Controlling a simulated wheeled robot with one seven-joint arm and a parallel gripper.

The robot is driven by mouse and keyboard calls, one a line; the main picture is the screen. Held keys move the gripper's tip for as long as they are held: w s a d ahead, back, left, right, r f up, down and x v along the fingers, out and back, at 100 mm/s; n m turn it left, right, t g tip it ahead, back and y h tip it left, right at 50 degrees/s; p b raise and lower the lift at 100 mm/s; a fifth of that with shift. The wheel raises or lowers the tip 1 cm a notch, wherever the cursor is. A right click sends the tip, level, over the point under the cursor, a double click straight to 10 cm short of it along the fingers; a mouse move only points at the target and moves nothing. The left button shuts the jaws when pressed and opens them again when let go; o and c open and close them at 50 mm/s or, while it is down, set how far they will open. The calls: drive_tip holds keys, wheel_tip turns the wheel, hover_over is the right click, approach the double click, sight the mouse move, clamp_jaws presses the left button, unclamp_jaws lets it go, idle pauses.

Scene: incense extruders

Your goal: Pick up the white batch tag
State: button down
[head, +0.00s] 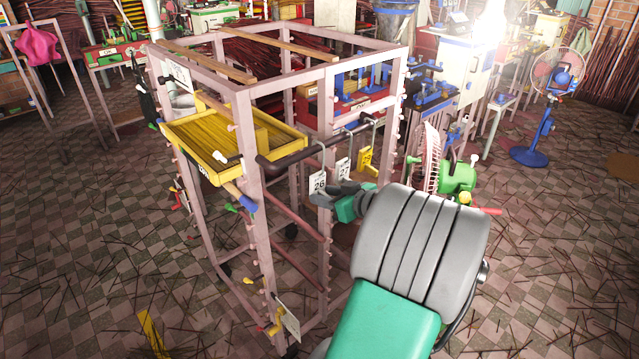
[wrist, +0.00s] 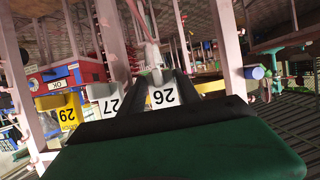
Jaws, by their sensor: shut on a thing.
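A white batch tag marked 26 (head: 318,182) hangs below a dark rail on the pink rack. It shows upside down in the wrist view (wrist: 164,96), between my dark fingers. My gripper (head: 326,195) is shut on this tag, near its lower part in the head view. A second white tag, marked 27 (wrist: 104,98), hangs just beyond it; it also shows in the head view (head: 343,169). A yellow tag marked 29 (wrist: 66,115) hangs farther along, and also shows in the head view (head: 366,160). The fingertips' exact contact is partly hidden.
The pink rack frame (head: 258,225) has posts with pegs close around my gripper. A yellow tray (head: 200,150) sits on the rack at left. Loose sticks litter the checkered floor (head: 90,270).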

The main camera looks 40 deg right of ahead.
sight(319, 182)
drive_tip(key=shift+r, duration=0.6)
drive_tip(key=r, duration=0.3)
drive_tip(key=shift+s, duration=0.3)
drive_tip(key=s+a+r+p, duration=0.5)
drive_tip(key=s+r+p, duration=0.4)
drive_tip(key=s+r, duration=0.35)
drive_tip(key=s+f+p, duration=0.1)
drive_tip(key=s+p, duration=0.7)
drive_tip(key=p, duration=0.1)
drive_tip(key=shift+s, duration=0.35)
